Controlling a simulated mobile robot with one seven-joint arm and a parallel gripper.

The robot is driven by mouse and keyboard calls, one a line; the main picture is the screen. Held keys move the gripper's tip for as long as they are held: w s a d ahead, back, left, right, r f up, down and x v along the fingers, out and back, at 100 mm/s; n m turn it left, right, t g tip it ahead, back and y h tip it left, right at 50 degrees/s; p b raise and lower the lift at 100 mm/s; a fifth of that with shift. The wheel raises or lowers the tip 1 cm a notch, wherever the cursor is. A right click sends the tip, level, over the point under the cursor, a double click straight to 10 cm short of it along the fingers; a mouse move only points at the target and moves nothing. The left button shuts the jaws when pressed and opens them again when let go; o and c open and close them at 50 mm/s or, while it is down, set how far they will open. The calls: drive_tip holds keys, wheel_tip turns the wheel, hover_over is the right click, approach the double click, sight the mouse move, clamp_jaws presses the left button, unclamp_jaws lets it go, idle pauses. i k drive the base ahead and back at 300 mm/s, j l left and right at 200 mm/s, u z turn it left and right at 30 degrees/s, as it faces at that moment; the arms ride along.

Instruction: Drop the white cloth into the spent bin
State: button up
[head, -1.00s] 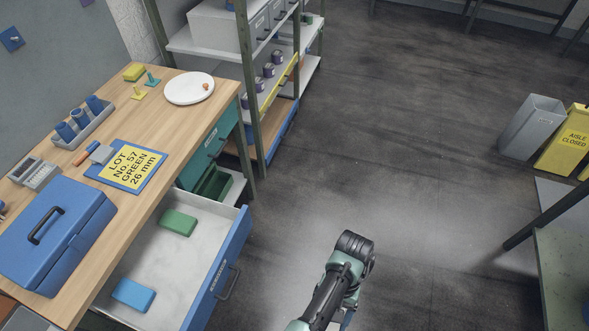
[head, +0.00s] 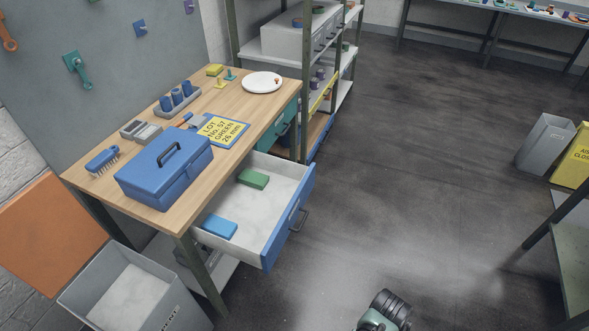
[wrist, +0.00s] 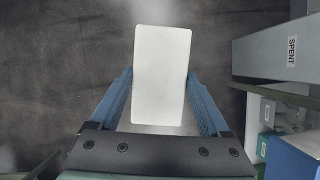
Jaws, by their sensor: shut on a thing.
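The white cloth (wrist: 162,62) is a flat, rounded rectangle in the wrist view. My gripper (wrist: 160,82) is shut on it, with a blue finger against each long side, and holds it above the dark floor. The spent bin (head: 183,310) is a grey open-topped bin at the lower left of the head view, beside the workbench; its inside looks pale. Its wall with the SPENT label (wrist: 270,52) also shows at the right of the wrist view, apart from the cloth. The cloth and my gripper's fingers are out of the head view.
The workbench (head: 250,125) carries a blue toolbox (head: 165,175). Its drawer (head: 290,232) stands open with a green and a blue block inside. An orange panel (head: 50,230) is behind the bin. Another grey bin (head: 545,140) stands far right. The middle floor is clear.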

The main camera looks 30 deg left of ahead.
sight(140, 303)
drive_tip(key=k+u, duration=0.1)
drive_tip(key=u, duration=0.65)
drive_tip(key=k+j+u, duration=0.1)
drive_tip(key=u, duration=0.3)
